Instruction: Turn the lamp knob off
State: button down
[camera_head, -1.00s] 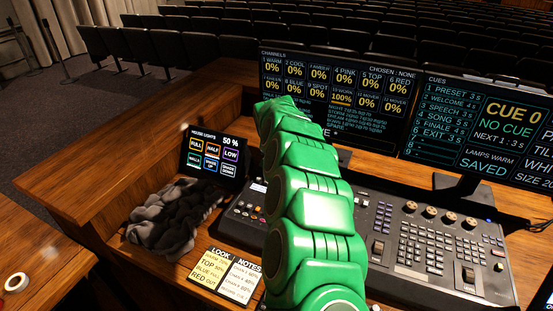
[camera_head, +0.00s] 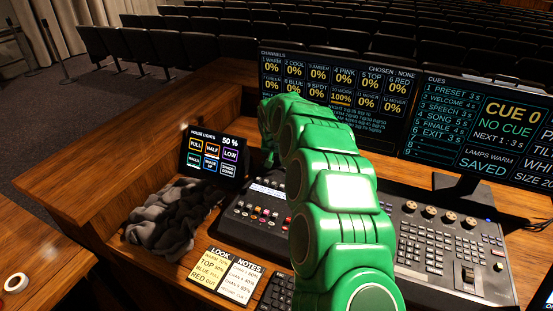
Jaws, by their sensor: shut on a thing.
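My green arm reaches up from the bottom of the head view and bends down at its far end, behind the control console (camera_head: 255,212). My gripper (camera_head: 269,158) shows only as a small dark part below that bend, between the house lights panel and the channels screen. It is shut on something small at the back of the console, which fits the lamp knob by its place. The knob itself is hidden, so I cannot see how it is turned. No lamp can be made out clearly.
The house lights panel (camera_head: 213,157) stands left of my gripper, and the channels screen (camera_head: 335,95) rises behind it. A heap of grey cloth (camera_head: 172,222), two note cards (camera_head: 234,276) and a large mixing desk (camera_head: 445,245) take up the surface. A tape roll (camera_head: 16,282) lies far left.

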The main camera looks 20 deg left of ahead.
dwell(0.3)
jog(key=c, duration=1)
grip_release()
jog(key=shift+o, duration=0.2)
jog(key=v, duration=0.7)
jog(key=shift+r, duration=0.35)
jog(key=shift+s+d, duration=0.1)
jog(key=shift+s, duration=0.05)
